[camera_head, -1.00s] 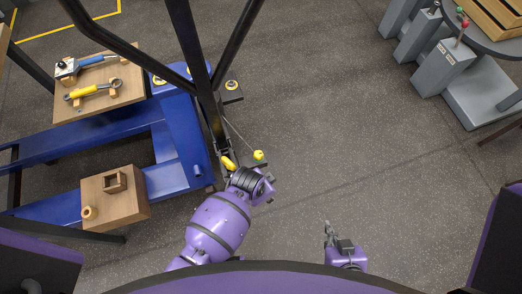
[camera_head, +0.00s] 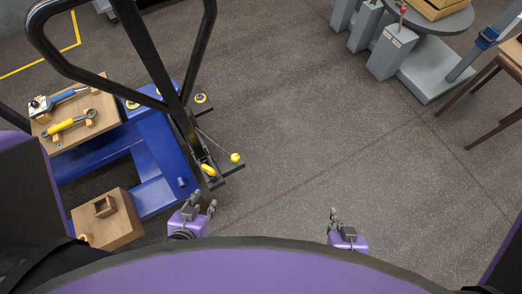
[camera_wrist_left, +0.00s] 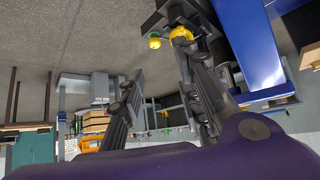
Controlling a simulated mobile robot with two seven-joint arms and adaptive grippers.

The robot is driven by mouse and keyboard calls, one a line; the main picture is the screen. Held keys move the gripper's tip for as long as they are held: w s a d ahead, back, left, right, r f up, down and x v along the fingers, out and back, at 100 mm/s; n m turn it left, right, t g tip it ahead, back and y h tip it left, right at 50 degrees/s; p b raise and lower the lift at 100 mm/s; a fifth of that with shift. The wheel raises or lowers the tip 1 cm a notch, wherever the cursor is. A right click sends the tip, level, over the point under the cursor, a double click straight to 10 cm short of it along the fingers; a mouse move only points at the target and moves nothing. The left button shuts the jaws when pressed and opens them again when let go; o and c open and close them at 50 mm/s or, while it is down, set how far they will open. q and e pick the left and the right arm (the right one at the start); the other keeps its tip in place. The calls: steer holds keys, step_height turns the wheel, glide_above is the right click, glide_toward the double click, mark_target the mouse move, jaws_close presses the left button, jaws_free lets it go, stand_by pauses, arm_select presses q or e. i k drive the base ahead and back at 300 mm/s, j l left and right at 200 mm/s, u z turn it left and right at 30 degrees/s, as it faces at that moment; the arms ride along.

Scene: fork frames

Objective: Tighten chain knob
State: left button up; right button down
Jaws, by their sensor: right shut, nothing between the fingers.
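A small round yellow knob (camera_head: 235,157) sits at the side of the blue pallet jack (camera_head: 152,150), with a thin chain running up and left from it. It also shows in the left wrist view (camera_wrist_left: 155,42). A yellow lever (camera_head: 208,170) is just left of the knob and appears in the left wrist view (camera_wrist_left: 181,33). My left gripper (camera_head: 202,204) is open and empty, below the lever and apart from it and the knob. In the left wrist view its two fingers (camera_wrist_left: 160,98) are spread. My right gripper (camera_head: 334,218) is shut and empty over bare floor.
The jack's black handle frame (camera_head: 150,62) rises beside the knob. A wooden board with tools (camera_head: 100,112) and a wooden block (camera_head: 120,225) are at left. Grey machines (camera_head: 391,52) and a brown table (camera_head: 513,55) are at upper right. The middle floor is clear.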

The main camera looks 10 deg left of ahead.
mark_target(235, 158)
steer(key=i+l+z, duration=0.1)
steer(key=z, duration=1.55)
steer(key=i+u, duration=0.5)
steer(key=i+l+u, duration=0.45)
steer(key=i, duration=0.2)
steer(key=i+j+u, duration=0.2)
steer(key=u, duration=0.3)
steer(key=i+u, duration=0.75)
steer(key=u, duration=0.2)
steer(key=i+j+u, duration=0.1)
steer(key=i+u, duration=0.2)
steer(key=i, duration=0.45)
steer(key=i+l+u, duration=0.1)
steer(key=i+u, duration=0.25)
steer(key=i, duration=0.4)
steer(key=i+u, duration=0.25)
steer(key=u, duration=0.15)
steer(key=i+l+u, duration=0.1)
steer(key=i+u, duration=0.15)
steer(key=u, duration=0.15)
steer(key=i+l+u, duration=0.15)
steer(key=u, duration=3.1)
steer(key=l, duration=0.1)
